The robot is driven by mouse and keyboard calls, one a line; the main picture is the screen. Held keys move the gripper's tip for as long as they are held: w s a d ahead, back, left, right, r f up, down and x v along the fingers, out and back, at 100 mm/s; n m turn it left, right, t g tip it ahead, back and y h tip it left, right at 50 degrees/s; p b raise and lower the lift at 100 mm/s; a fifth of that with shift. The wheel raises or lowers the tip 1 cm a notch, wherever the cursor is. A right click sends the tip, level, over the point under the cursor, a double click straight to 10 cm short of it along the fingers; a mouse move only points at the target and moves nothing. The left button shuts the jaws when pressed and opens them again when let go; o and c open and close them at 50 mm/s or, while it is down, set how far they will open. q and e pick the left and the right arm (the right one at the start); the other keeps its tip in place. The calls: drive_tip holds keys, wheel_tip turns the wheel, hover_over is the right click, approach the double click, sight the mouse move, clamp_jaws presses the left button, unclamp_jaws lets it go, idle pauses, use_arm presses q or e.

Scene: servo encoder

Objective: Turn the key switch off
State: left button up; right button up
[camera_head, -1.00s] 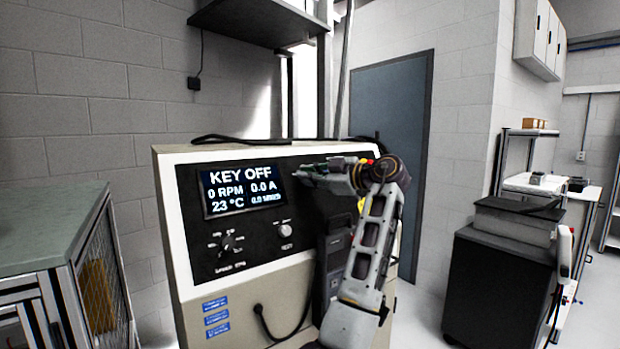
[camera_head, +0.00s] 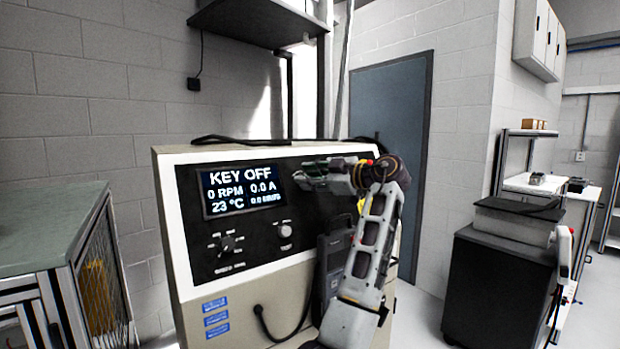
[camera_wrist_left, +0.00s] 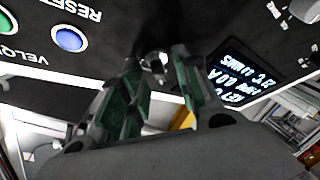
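The key switch (camera_wrist_left: 155,62) is a small silver round part on the black panel in the left wrist view. The panel display (camera_head: 243,190) reads KEY OFF, 0 RPM, 0.0 A. My left gripper (camera_head: 304,178) is at the panel, right of the display. In the left wrist view its green-padded fingers (camera_wrist_left: 160,54) stand apart on either side of the key switch; contact cannot be told. My right gripper is out of view.
The beige console (camera_head: 180,270) carries a selector knob (camera_head: 228,243) and a silver knob (camera_head: 286,230) below the display. A blue RESET button (camera_wrist_left: 69,39) is near the gripper. A cabinet (camera_head: 45,240) stands left and a black cart (camera_head: 497,280) right.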

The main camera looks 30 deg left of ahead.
use_arm(q)
drive_tip(key=shift+d, duration=0.1)
drive_tip(key=d+r, duration=0.1)
drive_tip(key=d, duration=1)
drive_tip(key=shift+s+d+r, duration=0.2)
drive_tip(key=shift+s+d, duration=0.15)
drive_tip(key=shift+s, duration=0.1)
